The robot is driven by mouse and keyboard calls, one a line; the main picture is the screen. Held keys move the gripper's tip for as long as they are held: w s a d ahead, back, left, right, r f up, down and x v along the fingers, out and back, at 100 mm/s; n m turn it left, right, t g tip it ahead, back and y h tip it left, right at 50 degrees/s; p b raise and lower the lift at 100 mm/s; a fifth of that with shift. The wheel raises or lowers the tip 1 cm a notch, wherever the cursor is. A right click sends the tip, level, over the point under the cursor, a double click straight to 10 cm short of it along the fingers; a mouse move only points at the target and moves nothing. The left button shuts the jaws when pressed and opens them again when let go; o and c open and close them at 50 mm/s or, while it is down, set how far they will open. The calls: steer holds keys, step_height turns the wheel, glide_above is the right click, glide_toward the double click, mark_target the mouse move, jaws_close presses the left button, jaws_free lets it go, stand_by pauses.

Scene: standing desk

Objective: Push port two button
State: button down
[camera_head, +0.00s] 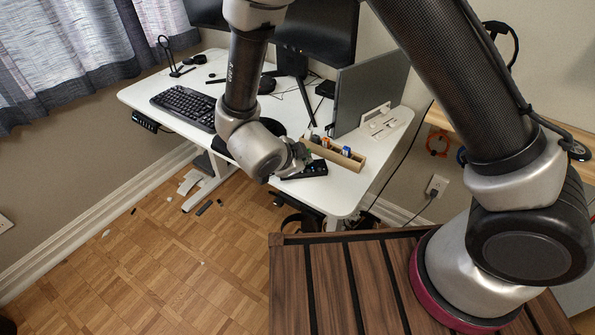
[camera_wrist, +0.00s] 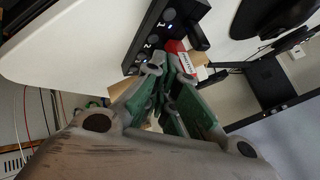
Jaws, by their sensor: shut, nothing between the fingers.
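A black hub (camera_head: 306,170) with a row of buttons lies near the front edge of the white desk. In the wrist view the hub (camera_wrist: 160,28) runs diagonally, with round buttons and pale-blue numerals. The numerals 1 and 2 are readable; a round button (camera_wrist: 152,39) sits close to the numeral 2. My gripper (camera_wrist: 168,62) is shut and empty, its green-grey fingers beside the lower end of the hub. I cannot tell whether the fingertips touch it. In the head view my gripper (camera_head: 302,156) is at the hub and partly covers it.
A wooden organiser (camera_head: 338,153) with small items stands just behind the hub. A grey upright panel (camera_head: 370,90), a monitor (camera_head: 318,30) and a keyboard (camera_head: 185,106) are also on the desk (camera_head: 150,92).

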mark_target(301, 173)
stand_by(0.3)
steer(key=shift+f, duration=0.4)
steer(key=shift+f, duration=0.3)
stand_by(0.4)
steer(key=shift+r, duration=0.75)
steer(key=shift+r, duration=2.5)
